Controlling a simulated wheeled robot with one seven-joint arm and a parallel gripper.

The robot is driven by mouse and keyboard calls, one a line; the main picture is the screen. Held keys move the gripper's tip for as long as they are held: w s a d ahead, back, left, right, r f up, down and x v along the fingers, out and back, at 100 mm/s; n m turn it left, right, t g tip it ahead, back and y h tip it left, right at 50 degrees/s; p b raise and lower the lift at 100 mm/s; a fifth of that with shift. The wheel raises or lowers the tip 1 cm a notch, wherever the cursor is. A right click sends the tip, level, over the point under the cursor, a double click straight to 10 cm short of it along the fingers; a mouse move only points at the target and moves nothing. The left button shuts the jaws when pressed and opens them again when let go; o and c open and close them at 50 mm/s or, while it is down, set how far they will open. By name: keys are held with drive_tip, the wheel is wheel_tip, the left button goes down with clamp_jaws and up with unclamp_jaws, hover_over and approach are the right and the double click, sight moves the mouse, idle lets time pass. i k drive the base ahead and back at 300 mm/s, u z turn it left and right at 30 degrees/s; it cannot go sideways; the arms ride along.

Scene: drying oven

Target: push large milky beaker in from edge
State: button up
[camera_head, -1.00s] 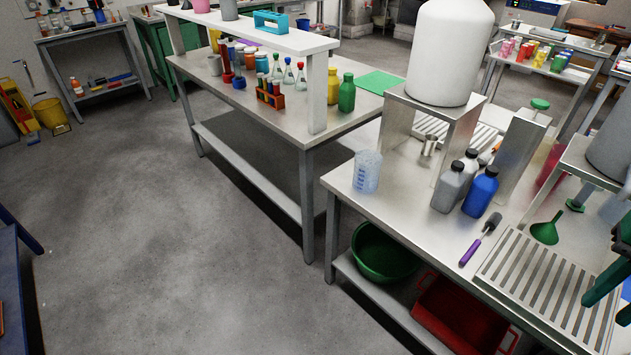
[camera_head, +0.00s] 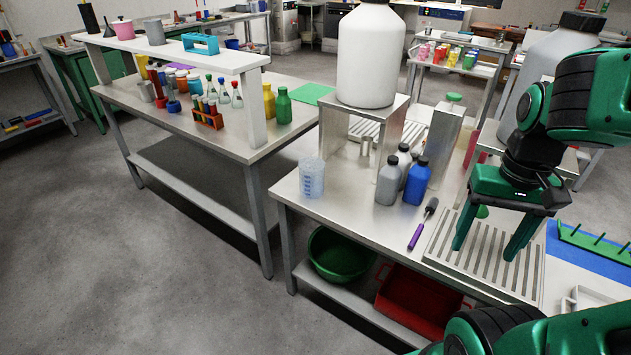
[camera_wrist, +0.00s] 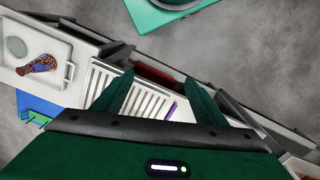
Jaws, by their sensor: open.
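The large milky beaker (camera_head: 312,177) is a translucent cup with blue markings. It stands upright at the left front corner of the steel bench (camera_head: 338,212), close to the edge. My gripper (camera_head: 489,250) is open and empty. It hangs over the slotted drain grate (camera_head: 487,257), well to the right of the beaker and apart from it. In the wrist view my gripper's fingers (camera_wrist: 155,92) point over the grate (camera_wrist: 127,97); the beaker cannot be made out there.
Grey and blue bottles (camera_head: 417,180) stand right of the beaker. A purple-handled brush (camera_head: 421,226) lies near the front edge. A large white carboy (camera_head: 371,55) sits on a steel stand behind. The bench top between beaker and bottles is clear.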

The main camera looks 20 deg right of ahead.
sight(312, 168)
drive_tip(key=k, duration=0.5)
drive_tip(key=u, duration=0.8)
drive_tip(key=i, duration=1.7)
drive_tip(key=z, duration=1.8)
